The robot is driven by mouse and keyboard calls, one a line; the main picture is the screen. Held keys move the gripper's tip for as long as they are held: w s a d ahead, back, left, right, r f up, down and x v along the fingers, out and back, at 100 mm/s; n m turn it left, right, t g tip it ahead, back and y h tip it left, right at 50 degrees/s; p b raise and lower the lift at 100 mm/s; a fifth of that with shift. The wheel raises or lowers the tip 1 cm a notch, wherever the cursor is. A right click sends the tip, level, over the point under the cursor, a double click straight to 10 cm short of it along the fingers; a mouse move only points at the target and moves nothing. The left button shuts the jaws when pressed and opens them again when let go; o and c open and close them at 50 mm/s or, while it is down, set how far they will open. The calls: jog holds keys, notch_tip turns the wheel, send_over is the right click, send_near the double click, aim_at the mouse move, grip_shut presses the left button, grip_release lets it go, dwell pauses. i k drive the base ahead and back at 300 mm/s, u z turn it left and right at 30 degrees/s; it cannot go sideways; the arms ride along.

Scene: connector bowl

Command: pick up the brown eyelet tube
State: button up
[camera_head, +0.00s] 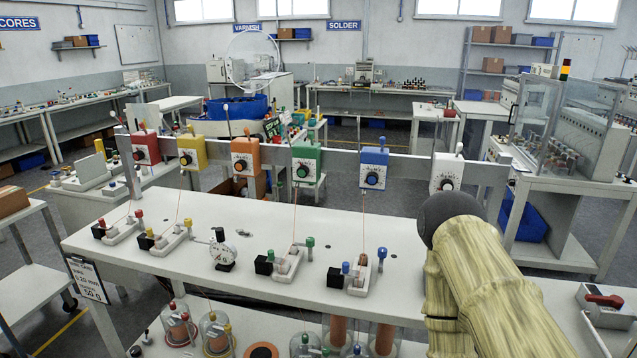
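I cannot single out a brown eyelet tube with certainty. Larger brown cylinders (338,330) stand in clear jars on the shelf below. A thick pale yellow-brown arm link of mine with a dark rounded end covers the right part of the bench. My gripper is not in view.
The white bench (230,290) carries a rail (330,160) with several coloured dial boxes, a round white gauge (223,250) and thin upright wires. A box with a red lever (605,303) stands at the lower right. The left front of the bench is partly bare.

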aim_at(365, 257)
jog(key=u, duration=0.35)
jog(key=k, duration=0.45)
jog(key=u, duration=1)
jog(key=k, duration=0.9)
jog(key=u, duration=0.55)
jog(key=i, duration=1.3)
jog(key=z, duration=0.85)
jog(key=i, duration=1.15)
jog(key=z, duration=1.65)
jog(key=i, duration=0.55)
jog(key=z, duration=0.55)
